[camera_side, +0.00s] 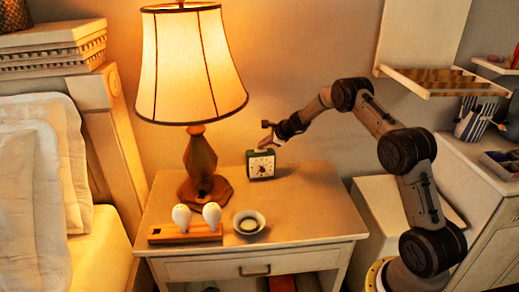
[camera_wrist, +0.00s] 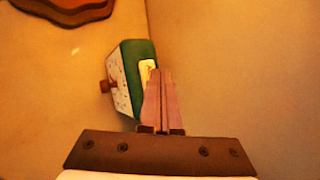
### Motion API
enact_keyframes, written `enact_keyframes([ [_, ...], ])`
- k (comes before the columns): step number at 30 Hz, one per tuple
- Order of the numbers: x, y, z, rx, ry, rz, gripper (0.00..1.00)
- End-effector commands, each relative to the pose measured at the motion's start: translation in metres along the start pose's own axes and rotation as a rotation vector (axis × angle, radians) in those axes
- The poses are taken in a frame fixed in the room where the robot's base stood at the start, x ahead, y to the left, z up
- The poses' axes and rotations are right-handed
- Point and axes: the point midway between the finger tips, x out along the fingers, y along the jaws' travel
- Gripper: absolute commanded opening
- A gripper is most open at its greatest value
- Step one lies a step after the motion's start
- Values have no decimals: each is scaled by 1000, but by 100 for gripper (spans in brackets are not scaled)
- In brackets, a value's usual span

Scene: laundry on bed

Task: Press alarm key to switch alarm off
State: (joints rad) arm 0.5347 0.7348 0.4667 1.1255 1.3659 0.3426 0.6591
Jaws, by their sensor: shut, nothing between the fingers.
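A small green alarm clock (camera_side: 261,165) with a pale square face stands upright on the nightstand (camera_side: 300,205), towards its back edge. In the wrist view the clock (camera_wrist: 122,85) shows its green top with a pale key (camera_wrist: 147,70) on it, and a brown knob on its face. My gripper (camera_side: 266,145) is at the top of the clock in the side view. In the wrist view my gripper's fingers (camera_wrist: 163,75) are shut together and empty, and their tips overlap the edge of the key. I cannot tell whether they touch it.
A lit lamp (camera_side: 199,160) stands left of the clock. A wooden holder (camera_side: 185,233) with two white bulb-shaped things and a small bowl (camera_side: 249,223) are at the front. The nightstand's right side is clear. A wall is close behind.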

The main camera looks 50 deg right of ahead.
Motion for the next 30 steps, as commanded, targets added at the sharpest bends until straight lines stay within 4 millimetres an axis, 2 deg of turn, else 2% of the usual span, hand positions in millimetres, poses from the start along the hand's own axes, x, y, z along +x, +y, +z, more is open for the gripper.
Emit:
enact_keyframes([
  [11,2,2,-2,0,2,2,0],
  [30,-8,-6,5,-1,0,0,0],
])
